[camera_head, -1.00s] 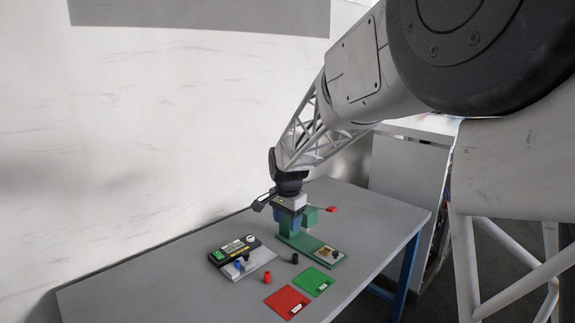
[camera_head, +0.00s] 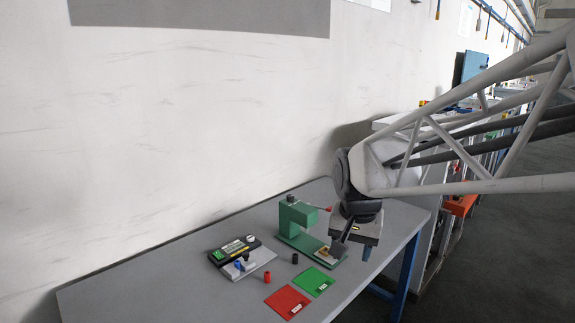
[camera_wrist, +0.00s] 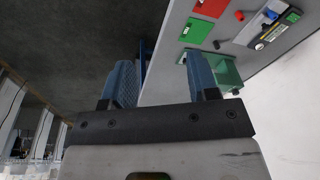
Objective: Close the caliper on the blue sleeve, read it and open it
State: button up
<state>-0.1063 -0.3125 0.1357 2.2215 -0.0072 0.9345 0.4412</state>
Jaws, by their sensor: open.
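The caliper (camera_head: 233,247) is a dark device with a green display, on a light plate at the left of the table. It also shows in the wrist view (camera_wrist: 272,37), at the upper right. The blue sleeve (camera_head: 238,265) stands upright at the caliper's front edge; whether the caliper's jaws touch it is too small to tell. The blue sleeve also shows in the wrist view (camera_wrist: 270,14). My gripper (camera_head: 356,244) is open and empty, above the table's right side and well apart from the caliper. Its two blue fingers spread apart in the wrist view (camera_wrist: 161,82).
A green press-like stand (camera_head: 297,222) with a red-tipped lever (camera_head: 328,209) stands between my gripper and the caliper. A black sleeve (camera_head: 295,258), a red sleeve (camera_head: 267,278), a red mat (camera_head: 285,300) and a green mat (camera_head: 313,279) lie in front. The table's left part is bare.

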jog(key=s+d+f+n, duration=0.1)
jog(key=s+d, duration=0.1)
jog(key=s, duration=0.7)
jog(key=s+d+f+n, duration=0.2)
jog(key=s+d, duration=0.1)
jog(key=s, duration=0.7)
jog(key=shift+s+d+n+t, duration=0.15)
jog(key=shift+d+n+t, duration=0.15)
jog(key=shift+t, duration=0.1)
jog(key=shift+f, duration=0.1)
